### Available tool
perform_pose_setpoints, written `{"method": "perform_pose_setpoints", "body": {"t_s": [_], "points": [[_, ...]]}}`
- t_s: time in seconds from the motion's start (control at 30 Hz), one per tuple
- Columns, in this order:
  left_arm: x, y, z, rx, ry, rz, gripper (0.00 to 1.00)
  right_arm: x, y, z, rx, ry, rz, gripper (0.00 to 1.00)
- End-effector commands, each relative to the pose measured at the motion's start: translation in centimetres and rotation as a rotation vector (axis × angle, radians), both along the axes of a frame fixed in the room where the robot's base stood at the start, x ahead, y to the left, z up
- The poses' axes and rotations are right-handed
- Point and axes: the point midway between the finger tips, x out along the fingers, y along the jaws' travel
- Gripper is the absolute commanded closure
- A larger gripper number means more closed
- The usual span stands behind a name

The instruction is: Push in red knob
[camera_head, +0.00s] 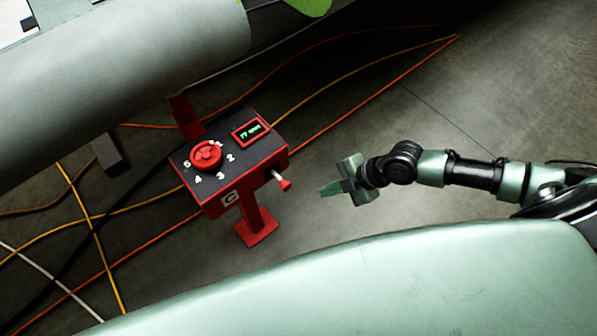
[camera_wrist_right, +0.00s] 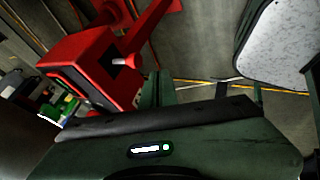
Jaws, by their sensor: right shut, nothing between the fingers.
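A small red knob (camera_head: 285,184) sticks out on a pale metal shaft from the right side of a red control box with a black top (camera_head: 237,197). The knob also shows in the right wrist view (camera_wrist_right: 134,61), with its shaft visible. A larger round red dial (camera_head: 205,155) sits on the box top, ringed by white numbers. My right gripper (camera_head: 324,190) is shut and empty. It is to the right of the small knob, apart from it, with its fingers pointing left toward it. My left gripper is not in view.
A small green-lit display (camera_head: 250,131) is on the box top. The box stands on a red post with a foot plate (camera_head: 257,229). A large grey cylinder (camera_head: 120,75) lies behind it. Orange and yellow cables (camera_head: 95,235) cross the floor. The floor right of the box is clear.

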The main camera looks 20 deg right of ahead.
Motion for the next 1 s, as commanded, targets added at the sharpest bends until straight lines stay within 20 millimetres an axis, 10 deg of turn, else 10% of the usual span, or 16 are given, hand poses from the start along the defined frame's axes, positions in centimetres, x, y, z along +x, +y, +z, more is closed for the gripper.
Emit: {"method": "perform_pose_setpoints", "body": {"t_s": [0.53, 1.0], "points": [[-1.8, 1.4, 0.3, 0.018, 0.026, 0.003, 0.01, 3.1, 5.2, -7.7, 0.004, 0.000, -0.001, 1.00], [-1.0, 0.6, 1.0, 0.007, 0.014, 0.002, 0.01, 6.9, 6.4, -7.8, 0.001, -0.002, -0.001, 1.00]]}}
